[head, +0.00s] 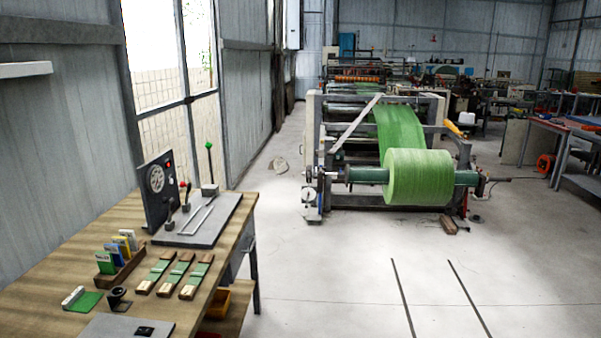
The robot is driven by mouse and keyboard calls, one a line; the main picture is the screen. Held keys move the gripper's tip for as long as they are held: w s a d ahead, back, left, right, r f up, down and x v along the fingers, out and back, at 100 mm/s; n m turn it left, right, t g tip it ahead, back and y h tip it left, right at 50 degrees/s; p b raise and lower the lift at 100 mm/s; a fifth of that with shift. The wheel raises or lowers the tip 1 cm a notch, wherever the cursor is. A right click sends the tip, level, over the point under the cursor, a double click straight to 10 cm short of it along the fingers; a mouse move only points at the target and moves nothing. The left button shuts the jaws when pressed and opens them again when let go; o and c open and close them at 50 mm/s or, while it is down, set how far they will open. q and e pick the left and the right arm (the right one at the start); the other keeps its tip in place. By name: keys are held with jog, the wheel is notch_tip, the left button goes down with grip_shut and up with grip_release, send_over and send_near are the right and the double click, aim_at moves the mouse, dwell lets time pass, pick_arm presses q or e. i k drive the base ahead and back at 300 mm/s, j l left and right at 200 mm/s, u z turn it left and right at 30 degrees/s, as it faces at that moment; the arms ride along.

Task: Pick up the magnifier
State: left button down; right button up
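A small black object (118,293) that looks like a stand magnifier is on the wooden bench at the lower left. It has a round top and a wider base. It sits just right of a green pad and behind a grey plate. It is too small to make out its lens. Neither of my grippers is in the head view.
On the wooden bench (60,284) are a grey control panel with levers (196,222), a card rack (120,268), three green-and-wood strips (188,280), a green pad with a white block (84,300) and a grey plate (105,328). A green roll machine (420,178) stands beyond open floor.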

aim_at(114, 298)
jog(key=u, duration=1.35)
jog(key=i+l, duration=0.15)
jog(key=l, duration=0.2)
jog(key=i+l+u, duration=0.1)
jog(key=l, duration=0.25)
jog(key=i+l, duration=0.25)
jog(key=l, duration=0.15)
jog(key=i+l+u, duration=0.1)
jog(key=l, duration=0.25)
jog(key=i+l+u, duration=0.1)
jog(key=l, duration=0.3)
jog(key=i+l, duration=0.2)
jog(key=l, duration=0.15)
jog(key=i+l+u, duration=0.1)
jog(key=l, duration=0.3)
jog(key=i+l, duration=0.15)
jog(key=l, duration=0.25)
